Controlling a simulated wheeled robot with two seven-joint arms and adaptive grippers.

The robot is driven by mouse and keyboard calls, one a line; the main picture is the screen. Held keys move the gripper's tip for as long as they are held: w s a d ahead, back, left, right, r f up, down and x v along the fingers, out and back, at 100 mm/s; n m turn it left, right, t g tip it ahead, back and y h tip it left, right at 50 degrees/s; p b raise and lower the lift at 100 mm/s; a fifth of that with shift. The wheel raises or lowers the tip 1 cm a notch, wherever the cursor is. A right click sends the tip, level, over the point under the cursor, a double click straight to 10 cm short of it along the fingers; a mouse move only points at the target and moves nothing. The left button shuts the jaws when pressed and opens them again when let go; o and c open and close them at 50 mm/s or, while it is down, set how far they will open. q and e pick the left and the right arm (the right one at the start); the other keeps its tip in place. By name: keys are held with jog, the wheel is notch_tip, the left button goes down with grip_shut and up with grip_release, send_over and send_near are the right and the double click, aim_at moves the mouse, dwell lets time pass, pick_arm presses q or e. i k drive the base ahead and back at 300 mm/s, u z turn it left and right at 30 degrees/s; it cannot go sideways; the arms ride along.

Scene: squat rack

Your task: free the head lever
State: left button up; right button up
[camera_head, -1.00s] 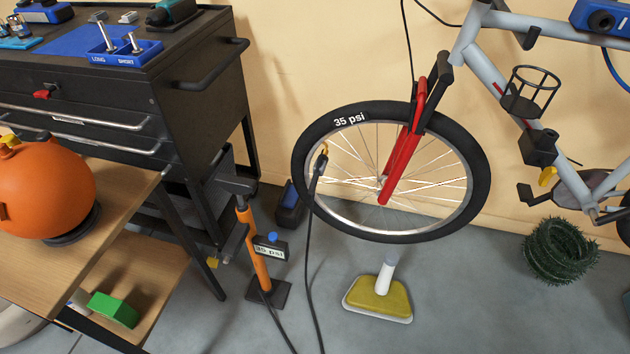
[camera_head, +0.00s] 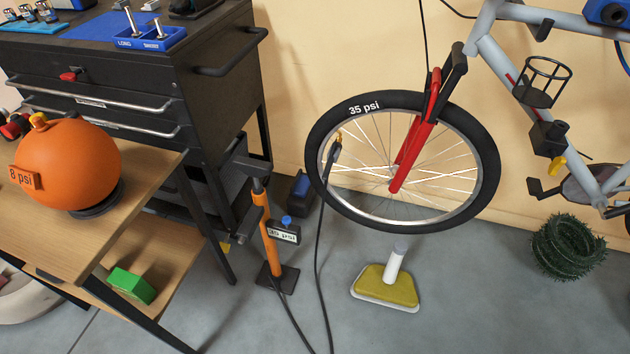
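The pump head (camera_head: 334,152) is a small dark piece at the left inside edge of the bicycle's front wheel (camera_head: 488,165), at the rim where the valve would be. A small yellow-orange part (camera_head: 339,138), which looks like its lever, shows at its top; its exact position is too small to tell. A black hose (camera_head: 318,265) hangs from the head to the floor. The orange floor pump (camera_head: 270,248) stands left of the wheel, with a dark handle and a gauge (camera_head: 285,233) reading 35 psi. The tyre label also reads 35 psi. Neither of my grippers is in view.
An orange ball (camera_head: 70,160) labelled 8 psi sits on a wooden table (camera_head: 140,190) at left. A black tool cabinet (camera_head: 190,100) stands behind. A yellow-based stand (camera_head: 385,287) is under the wheel. A dark green coil (camera_head: 568,248) lies at right. The front floor is clear.

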aim_at(327, 171)
jog(key=u, duration=0.5)
jog(key=k, duration=1.15)
jog(key=u, duration=0.9)
jog(key=i, duration=1.75)
jog(key=z, duration=1.3)
jog(key=i, duration=0.65)
jog(key=z, duration=0.7)
